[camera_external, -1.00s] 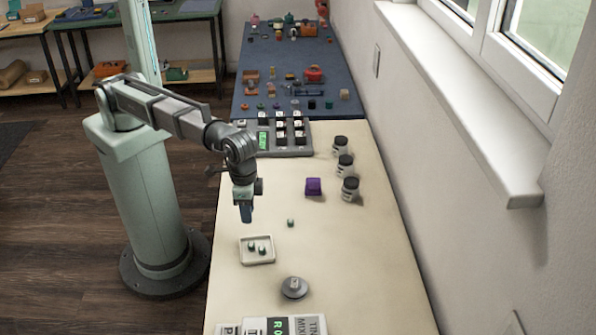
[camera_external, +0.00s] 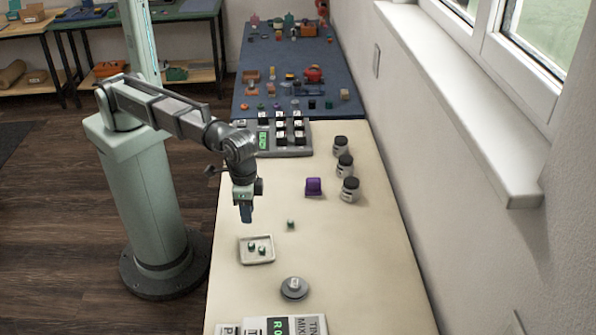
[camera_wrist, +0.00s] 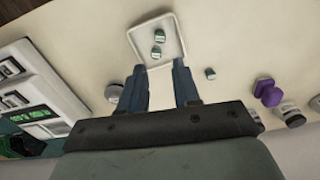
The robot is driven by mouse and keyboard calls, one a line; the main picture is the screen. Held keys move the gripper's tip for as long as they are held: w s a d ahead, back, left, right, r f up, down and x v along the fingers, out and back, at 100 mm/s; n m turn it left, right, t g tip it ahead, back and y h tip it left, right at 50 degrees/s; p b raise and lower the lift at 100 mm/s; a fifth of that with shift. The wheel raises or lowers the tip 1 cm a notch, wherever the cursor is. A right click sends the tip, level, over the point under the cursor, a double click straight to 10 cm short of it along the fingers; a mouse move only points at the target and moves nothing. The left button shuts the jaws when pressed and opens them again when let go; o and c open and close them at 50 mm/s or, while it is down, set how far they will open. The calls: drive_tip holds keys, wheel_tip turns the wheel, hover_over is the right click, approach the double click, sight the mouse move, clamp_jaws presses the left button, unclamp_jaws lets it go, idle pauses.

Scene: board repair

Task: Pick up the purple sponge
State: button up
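The purple sponge (camera_external: 313,187) lies on the cream table, right of my gripper and left of the dark-lidded jars. In the wrist view the purple sponge (camera_wrist: 268,93) shows at the right, well outside my fingers. My gripper (camera_external: 246,214) hangs above the left part of the table, pointing down. In the wrist view my gripper (camera_wrist: 163,78) has its two blue fingers apart with nothing between them. The sponge is fully visible and apart from my gripper.
Several jars (camera_external: 349,190) stand right of the sponge. The table around the sponge's left is clear.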

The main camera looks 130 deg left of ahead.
drive_tip(key=o, duration=1.1)
drive_tip(key=shift+c, duration=0.2)
drive_tip(key=shift+a, duration=0.1)
